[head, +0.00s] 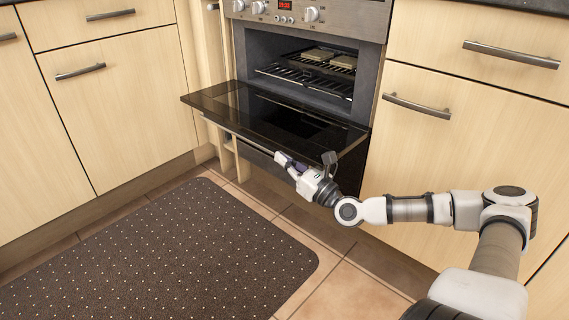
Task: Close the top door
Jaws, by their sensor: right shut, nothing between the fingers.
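The oven (262,55) is built in at the centre top. Its dark glass top door (262,108) hangs open, folded down to about level, with a long handle bar (235,130) along its front edge. My right gripper (279,157) is shut and empty, just under the door's front edge near the right half of the handle; I cannot tell whether it touches. My left gripper is not in view.
Inside the oven, wire racks (315,78) carry flat pale slices (328,57). Wooden cabinets and drawers with metal handles (416,106) flank the oven. A dark dotted mat (165,250) lies on the tiled floor (350,295) in front.

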